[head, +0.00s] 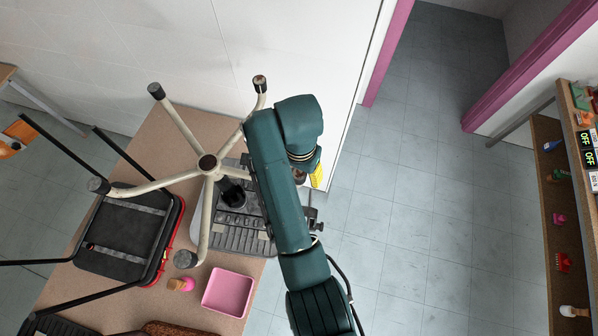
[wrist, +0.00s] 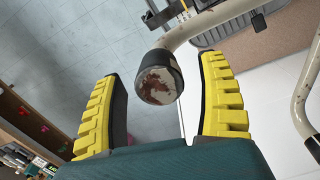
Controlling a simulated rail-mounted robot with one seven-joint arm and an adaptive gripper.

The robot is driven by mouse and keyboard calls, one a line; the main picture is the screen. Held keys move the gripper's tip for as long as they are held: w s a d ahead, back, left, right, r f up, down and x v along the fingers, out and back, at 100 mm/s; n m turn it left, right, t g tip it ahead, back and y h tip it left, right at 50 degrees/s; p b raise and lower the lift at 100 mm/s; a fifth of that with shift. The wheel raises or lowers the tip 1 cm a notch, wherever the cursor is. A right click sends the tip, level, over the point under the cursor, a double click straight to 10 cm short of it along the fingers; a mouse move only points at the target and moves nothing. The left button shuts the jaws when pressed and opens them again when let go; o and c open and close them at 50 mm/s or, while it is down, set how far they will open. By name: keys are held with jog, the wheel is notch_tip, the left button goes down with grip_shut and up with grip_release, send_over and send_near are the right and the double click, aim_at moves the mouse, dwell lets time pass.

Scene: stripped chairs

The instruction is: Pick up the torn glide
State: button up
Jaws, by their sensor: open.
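The torn glide (wrist: 160,78) is a black cap on the end of a cream chair-base leg, its end face worn with white and rusty brown patches. In the wrist view it sits between the two yellow-padded fingers of my gripper (wrist: 163,72), near their tips, with a gap on each side. My gripper is open and nothing is held. In the head view, a yellow finger (head: 317,177) shows at the right of the upturned five-star chair base (head: 208,164); my arm hides most of that leg.
Other legs carry dark glides (head: 156,91), (head: 186,259). The workbench (head: 210,125) also holds an upturned black chair seat (head: 125,235), a grey ribbed mat (head: 235,232) and a pink tray (head: 229,292). A shelf (head: 546,220) stands at right; the tiled floor between is clear.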

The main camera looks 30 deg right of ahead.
jog(key=shift+f, duration=0.45)
jog(key=c, duration=1.1)
jog(key=shift+r, duration=5.05)
